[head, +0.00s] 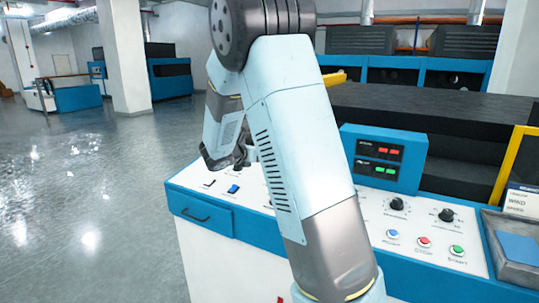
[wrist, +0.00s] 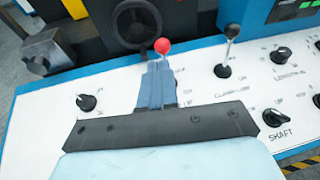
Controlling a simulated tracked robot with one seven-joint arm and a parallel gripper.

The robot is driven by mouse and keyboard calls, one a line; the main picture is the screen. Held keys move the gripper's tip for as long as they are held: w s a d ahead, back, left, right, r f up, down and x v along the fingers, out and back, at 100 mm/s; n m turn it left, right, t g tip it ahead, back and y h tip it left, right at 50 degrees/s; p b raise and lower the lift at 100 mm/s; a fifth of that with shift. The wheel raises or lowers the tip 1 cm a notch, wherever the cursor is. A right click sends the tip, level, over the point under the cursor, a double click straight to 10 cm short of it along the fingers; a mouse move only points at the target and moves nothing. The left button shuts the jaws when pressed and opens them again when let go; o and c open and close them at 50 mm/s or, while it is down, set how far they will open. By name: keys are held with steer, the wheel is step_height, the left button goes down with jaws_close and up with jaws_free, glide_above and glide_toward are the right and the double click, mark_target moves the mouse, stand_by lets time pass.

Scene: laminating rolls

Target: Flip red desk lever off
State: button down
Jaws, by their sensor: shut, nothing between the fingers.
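The red desk lever (wrist: 162,46) shows in the wrist view as a red ball knob, just beyond my fingertips. Its shaft and base are hidden behind my gripper (wrist: 158,66), so I cannot tell its tilt or whether the fingers touch it. My gripper is shut and empty, its fingers pointing at the knob. In the head view my gripper (head: 222,158) is low over the left part of the desk (head: 205,220), partly hidden by my arm. The red lever is not visible there.
A black-knobbed lever (wrist: 230,48) stands right of the red one in the wrist view. Black dials (wrist: 86,102) sit on the white panel, and a dark handwheel (wrist: 136,22) lies behind. In the head view, a blue display box (head: 385,157) and push buttons (head: 424,242) are to the right.

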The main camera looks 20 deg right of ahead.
steer(key=shift+v, duration=2.75)
steer(key=shift+r, duration=0.2)
steer(key=s+d+r+m+g+y, duration=0.2)
steer(key=s+m, duration=0.4)
steer(key=s, duration=0.3)
steer(key=s+d+r+m+g+y, duration=0.1)
steer(key=s+m+g+y, duration=0.15)
steer(key=s+m, duration=0.4)
steer(key=s+a+r+m+t+y, duration=0.1)
steer(key=s+a+m+y, duration=0.3)
steer(key=s, duration=0.6)
steer(key=s+a+r+m+t+y, duration=0.1)
steer(key=s+a+m+t+y, duration=0.1)
steer(key=s+a+m+y, duration=0.2)
steer(key=s+a+m, duration=0.1)
steer(key=s+m, duration=0.2)
steer(key=s, duration=0.3)
steer(key=shift+s+a+r+m, duration=0.2)
steer(key=shift+s+m, duration=0.05)
steer(key=shift+m, duration=0.1)
steer(key=shift+y, duration=0.25)
